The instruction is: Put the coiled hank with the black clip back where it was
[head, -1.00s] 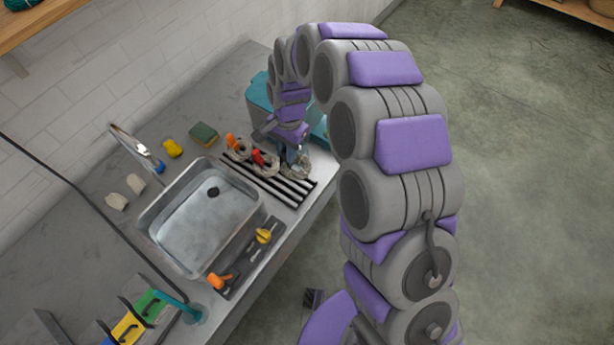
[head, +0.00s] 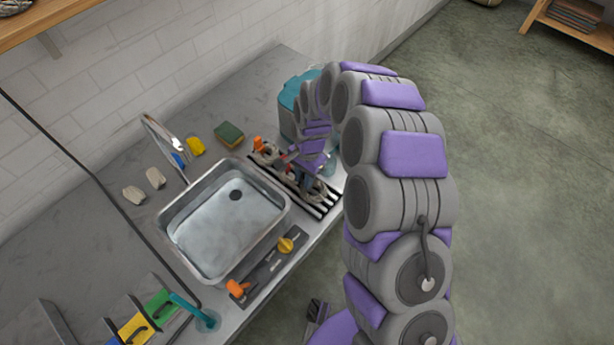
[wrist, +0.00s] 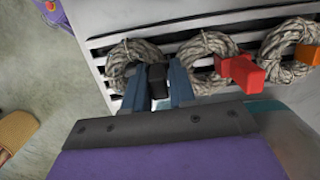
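The coiled hank (wrist: 121,62) is grey rope with a black clip (wrist: 157,78). In the wrist view it lies at the left end of a white slatted rack (wrist: 172,21). My gripper (wrist: 157,88) has its two blue fingers on either side of the black clip, close against it, and looks shut on it. The hank appears to be at about the same level as its neighbours; any small gap under it is hidden. In the head view my gripper (head: 312,182) is over the near right part of the rack (head: 290,190), and my arm covers much of it.
A hank with a red clip (wrist: 240,70) lies beside it, then one with an orange clip (wrist: 308,54). A steel sink (head: 225,220) is left of the rack. A teal-lidded bin (head: 292,100) stands behind. A sponge (head: 229,134) lies on the counter.

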